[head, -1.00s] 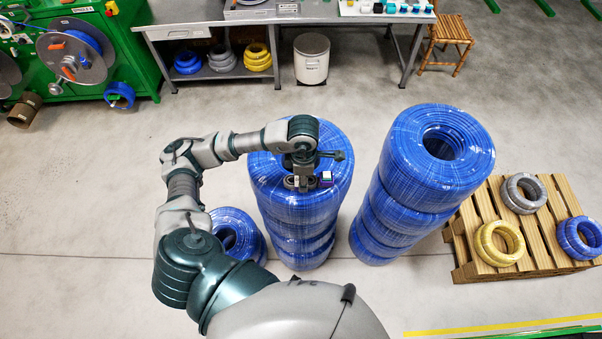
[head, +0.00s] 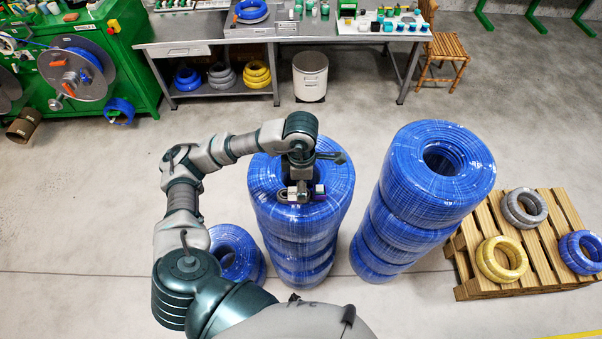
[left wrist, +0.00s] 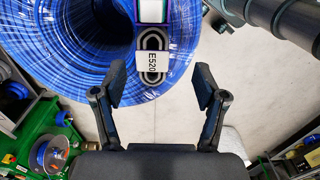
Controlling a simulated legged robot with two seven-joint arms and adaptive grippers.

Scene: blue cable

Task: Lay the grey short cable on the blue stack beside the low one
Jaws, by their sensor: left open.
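A small dark grey cable loop with a white E520 label (left wrist: 153,60) shows in the left wrist view against the blue coil at the edge of its hole. In the head view it is mostly hidden by my gripper. My left gripper (left wrist: 158,84) is open, its two fingers apart with nothing between them, just short of the loop. In the head view my left gripper (head: 300,190) is over the top of the middle blue stack (head: 297,225). The low blue stack (head: 235,250) is left of it, partly behind my arm. My right gripper is not in view.
A taller-looking blue stack (head: 425,190) stands to the right. A wooden pallet (head: 545,240) beyond it carries grey, yellow and blue coils. A workbench (head: 215,30), a white bin (head: 310,75) and a green machine are at the back. Floor between is clear.

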